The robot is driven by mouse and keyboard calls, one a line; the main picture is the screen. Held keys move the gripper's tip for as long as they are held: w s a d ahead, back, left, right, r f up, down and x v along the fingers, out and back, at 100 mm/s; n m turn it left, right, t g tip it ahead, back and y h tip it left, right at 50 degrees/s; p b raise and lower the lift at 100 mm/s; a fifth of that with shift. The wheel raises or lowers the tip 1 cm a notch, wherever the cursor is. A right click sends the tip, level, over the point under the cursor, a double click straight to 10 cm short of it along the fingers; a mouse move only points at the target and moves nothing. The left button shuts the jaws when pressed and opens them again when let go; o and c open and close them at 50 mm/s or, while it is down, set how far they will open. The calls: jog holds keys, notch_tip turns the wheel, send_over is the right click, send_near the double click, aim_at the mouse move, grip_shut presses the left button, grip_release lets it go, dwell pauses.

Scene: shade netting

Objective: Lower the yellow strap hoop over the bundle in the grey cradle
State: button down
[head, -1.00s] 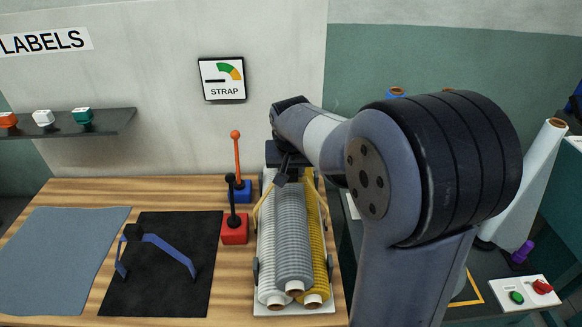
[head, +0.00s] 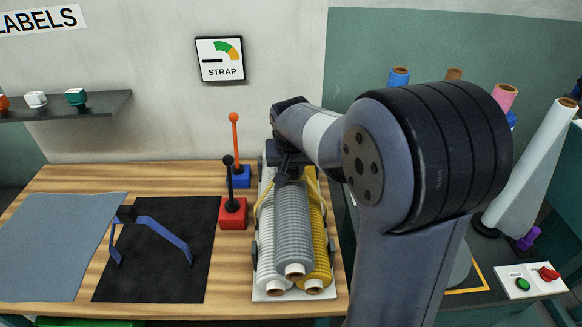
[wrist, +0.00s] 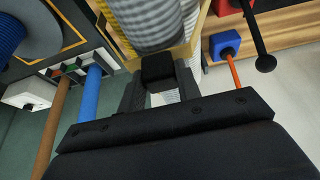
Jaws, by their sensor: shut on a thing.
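My gripper (head: 287,168) is shut on the dark block at the top of the yellow strap hoop (head: 264,203). In the wrist view, my gripper (wrist: 160,88) holds this black block, with the yellow band (wrist: 178,55) beyond it. The bundle (head: 292,230) is several ribbed rolls, pale grey and yellow, lying lengthwise in the grey cradle (head: 270,296). The hoop spans the bundle near its far part, its left leg beside the pale roll. I cannot tell how far down the legs reach.
A blue hoop (head: 165,232) stands on a black mat (head: 150,275) beside a grey mat (head: 50,245). Left of the cradle are a red-based black lever (head: 232,212) and a blue-based orange lever (head: 239,177). A STRAP gauge (head: 220,60) hangs behind. Spools and switches are right.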

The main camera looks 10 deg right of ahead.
jog(key=c, duration=0.9)
grip_release()
jog(key=shift+c, duration=0.2)
jog(key=d+v, duration=0.1)
jog(key=v, duration=0.9)
jog(key=shift+a+r, duration=0.45)
jog(key=shift+a, duration=0.05)
jog(key=shift+s+f, duration=0.15)
jog(key=x, duration=1)
jog(key=shift+w+p, duration=0.2)
jog(key=shift+p, duration=0.1)
jog(key=shift+r+p, duration=1.2)
jog(key=shift+r, duration=0.55)
jog(key=shift+f, duration=0.1)
